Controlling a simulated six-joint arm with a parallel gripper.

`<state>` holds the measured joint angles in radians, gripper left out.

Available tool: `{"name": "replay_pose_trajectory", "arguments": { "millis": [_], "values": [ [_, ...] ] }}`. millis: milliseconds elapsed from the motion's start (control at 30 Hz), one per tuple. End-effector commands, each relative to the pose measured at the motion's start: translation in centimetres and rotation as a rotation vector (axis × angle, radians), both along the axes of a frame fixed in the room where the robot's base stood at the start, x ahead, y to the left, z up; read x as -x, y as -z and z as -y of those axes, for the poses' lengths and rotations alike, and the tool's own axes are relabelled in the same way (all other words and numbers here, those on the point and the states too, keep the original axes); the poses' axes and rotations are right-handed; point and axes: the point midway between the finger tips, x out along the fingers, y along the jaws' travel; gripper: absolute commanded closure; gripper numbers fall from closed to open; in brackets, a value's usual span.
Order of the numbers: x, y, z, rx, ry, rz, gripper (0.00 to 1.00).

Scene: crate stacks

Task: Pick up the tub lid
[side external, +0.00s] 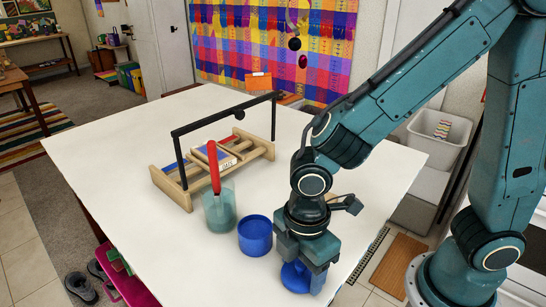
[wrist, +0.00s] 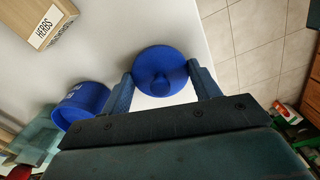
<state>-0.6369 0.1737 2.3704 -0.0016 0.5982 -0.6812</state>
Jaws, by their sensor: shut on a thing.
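The blue round tub lid (wrist: 158,64) with a raised knob in its middle is between my gripper's fingers in the wrist view. My gripper (side external: 303,277) is shut on the lid, which also shows low at the table's front edge in the side view (side external: 294,279). Whether the lid touches the table is hard to tell. The blue tub (side external: 255,238) stands open on the table just left of my gripper, and it also shows in the wrist view (wrist: 75,110), apart from the lid.
A translucent green cup (side external: 219,213) holding a red-handled tool (side external: 213,166) stands left of the tub. A wooden rack (side external: 171,190) with a black bar stands behind. The white table (side external: 120,140) is clear at left; its front edge is close to my gripper.

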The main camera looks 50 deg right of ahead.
Motion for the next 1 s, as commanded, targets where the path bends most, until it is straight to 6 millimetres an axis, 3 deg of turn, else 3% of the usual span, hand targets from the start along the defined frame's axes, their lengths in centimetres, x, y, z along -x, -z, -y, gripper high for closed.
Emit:
{"name": "replay_pose_trajectory", "arguments": {
  "millis": [567,767,1000],
  "values": [
    [-0.1,-1.0,-0.1,-0.001,0.0,0.002,0.6],
    [-0.1,-3.0,0.0,-0.003,0.0,0.004,0.6],
    [-0.1,-7.3,-0.1,-0.005,-0.001,0.006,0.6]
  ]
}}
